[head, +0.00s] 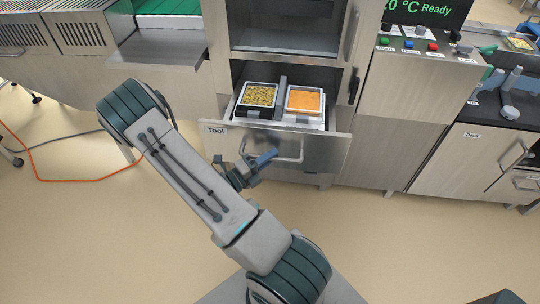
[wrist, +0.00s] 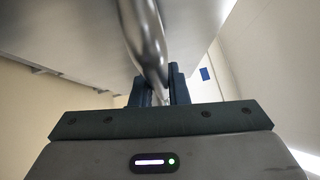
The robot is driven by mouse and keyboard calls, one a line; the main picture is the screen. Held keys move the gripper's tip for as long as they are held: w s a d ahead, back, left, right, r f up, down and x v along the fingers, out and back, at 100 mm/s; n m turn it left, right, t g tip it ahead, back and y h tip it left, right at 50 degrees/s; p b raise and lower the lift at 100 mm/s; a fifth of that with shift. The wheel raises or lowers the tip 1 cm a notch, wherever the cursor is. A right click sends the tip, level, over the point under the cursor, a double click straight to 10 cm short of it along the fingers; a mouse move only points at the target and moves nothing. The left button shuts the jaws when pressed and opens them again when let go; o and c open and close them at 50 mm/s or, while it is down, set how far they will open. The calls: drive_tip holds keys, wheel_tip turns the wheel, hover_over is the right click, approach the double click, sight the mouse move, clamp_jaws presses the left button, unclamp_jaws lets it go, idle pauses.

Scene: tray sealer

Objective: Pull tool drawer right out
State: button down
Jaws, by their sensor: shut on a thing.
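The tool drawer (head: 327,151), labelled "Tool", stands pulled out from the cabinet below the open chamber. Two trays lie side by side in it, one with greenish-yellow food (head: 259,95) and one with orange food (head: 303,101). The drawer's bar handle (head: 300,150) runs across its front. My gripper (head: 262,162) is at the left part of this handle. In the wrist view, my gripper (wrist: 160,92) has its dark fingers on both sides of the shiny metal handle (wrist: 147,45), shut on it. The exact finger contact is partly hidden.
A panel with coloured buttons (head: 421,46) is at the upper right. Cabinets with handles (head: 513,155) stand at the right. An orange cable (head: 75,180) lies on the floor at the left. The floor in front of the drawer (head: 400,240) is clear.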

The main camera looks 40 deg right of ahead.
drive_tip(key=c, duration=1.8)
unclamp_jaws()
drive_tip(key=shift+s+a+f, duration=0.1)
drive_tip(key=shift+s+f, duration=0.05)
drive_tip(key=shift+s, duration=0.1)
drive_tip(key=o, duration=0.4)
drive_tip(key=shift+a, duration=0.15)
drive_tip(key=a+f+b, duration=0.1)
drive_tip(key=a, duration=1.2)
drive_tip(key=shift+w+a+f, duration=0.3)
drive_tip(key=shift+w+f, duration=0.05)
